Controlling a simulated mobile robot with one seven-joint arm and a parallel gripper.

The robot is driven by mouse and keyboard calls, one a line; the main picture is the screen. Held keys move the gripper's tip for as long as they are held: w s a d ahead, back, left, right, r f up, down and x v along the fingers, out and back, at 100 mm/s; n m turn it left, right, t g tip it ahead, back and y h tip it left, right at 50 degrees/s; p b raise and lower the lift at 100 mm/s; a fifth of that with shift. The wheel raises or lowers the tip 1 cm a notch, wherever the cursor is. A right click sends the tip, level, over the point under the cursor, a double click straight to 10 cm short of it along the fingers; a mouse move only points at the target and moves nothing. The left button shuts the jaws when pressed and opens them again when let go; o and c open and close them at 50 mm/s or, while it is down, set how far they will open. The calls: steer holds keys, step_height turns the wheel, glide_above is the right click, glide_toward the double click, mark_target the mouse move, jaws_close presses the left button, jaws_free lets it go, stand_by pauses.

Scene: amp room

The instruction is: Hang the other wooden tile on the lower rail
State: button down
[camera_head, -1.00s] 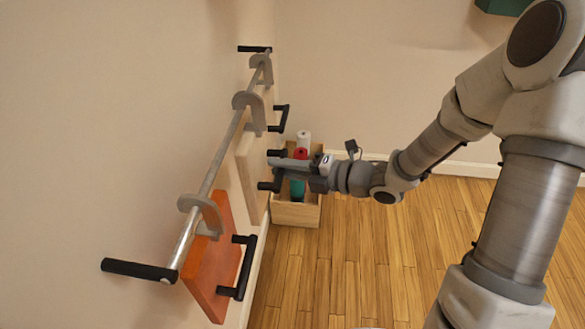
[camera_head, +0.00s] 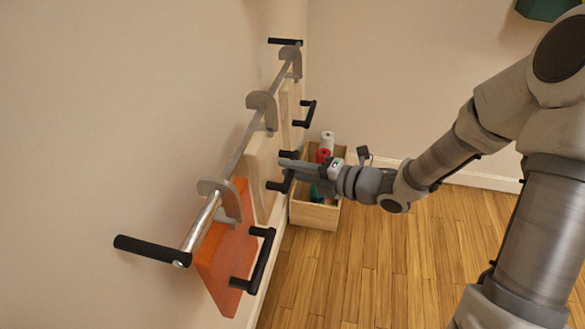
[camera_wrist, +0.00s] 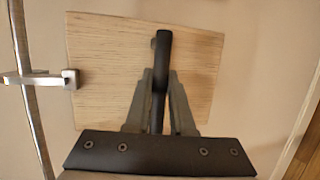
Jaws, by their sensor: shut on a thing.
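A metal rail (camera_head: 237,148) runs along the wall, with black end grips. The middle pale wooden tile (camera_head: 262,172) hangs close to the wall, and its grey hook (camera_head: 262,104) is over the rail. I cannot tell if the hook bears on it. My gripper (camera_head: 286,172) is shut on this tile's black handle. In the wrist view, the handle (camera_wrist: 163,48) stands between my fingers (camera_wrist: 160,95), with the wooden tile (camera_wrist: 105,55) behind and the rail (camera_wrist: 28,75) at left. Another pale wooden tile (camera_head: 285,112) with a black handle (camera_head: 309,113) is farther along the rail.
An orange tile (camera_head: 222,255) with a black handle (camera_head: 258,260) hangs on the near part of the rail. A wooden crate (camera_head: 314,215) with red and white rolls stands on the floor beyond my gripper. The wooden floor to the right is clear.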

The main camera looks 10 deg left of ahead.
steer(key=c, duration=0.7)
jaws_free()
